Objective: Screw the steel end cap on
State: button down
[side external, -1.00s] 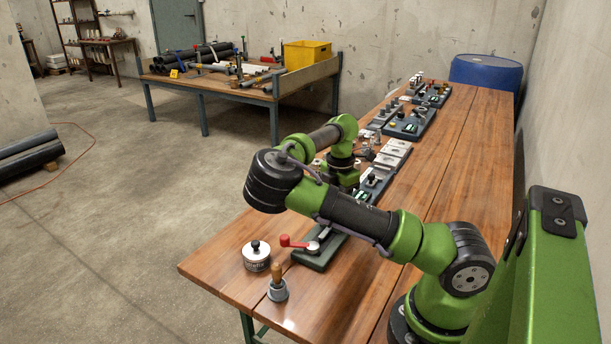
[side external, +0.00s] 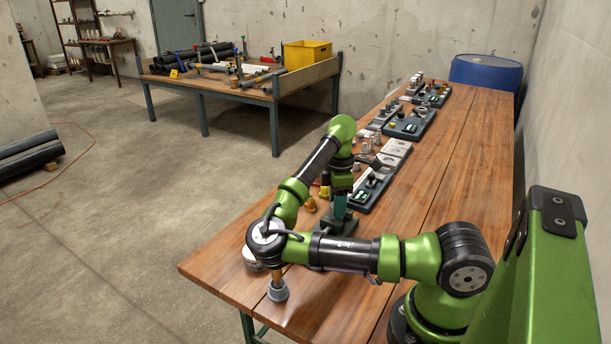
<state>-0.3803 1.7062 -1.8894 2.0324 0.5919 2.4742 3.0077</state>
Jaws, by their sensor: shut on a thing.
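My gripper (side external: 340,201) points down from my wrist near the middle of the picture, above the dark green fixture base (side external: 322,224) on the wooden bench. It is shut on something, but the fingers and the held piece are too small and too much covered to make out. I cannot pick out the steel end cap or its thread here.
A wooden-handled tool (side external: 277,289) stands at the near end of the bench (side external: 440,200). A white tin (side external: 251,262) is partly hidden behind my elbow. Brass-coloured fittings (side external: 310,204) lie left of my gripper. Fixture boards (side external: 408,124) line the bench's left edge; its right side is clear.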

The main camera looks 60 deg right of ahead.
jog(key=c, duration=0.8)
grip_release()
jog(key=shift+s, duration=0.1)
jog(key=n, duration=0.2)
jog(key=shift+n, duration=0.4)
jog(key=n, duration=0.3)
jog(key=shift+d, duration=0.1)
jog(key=n, duration=0.5)
jog(key=shift+w, duration=0.2)
jog(key=shift+n, duration=0.6)
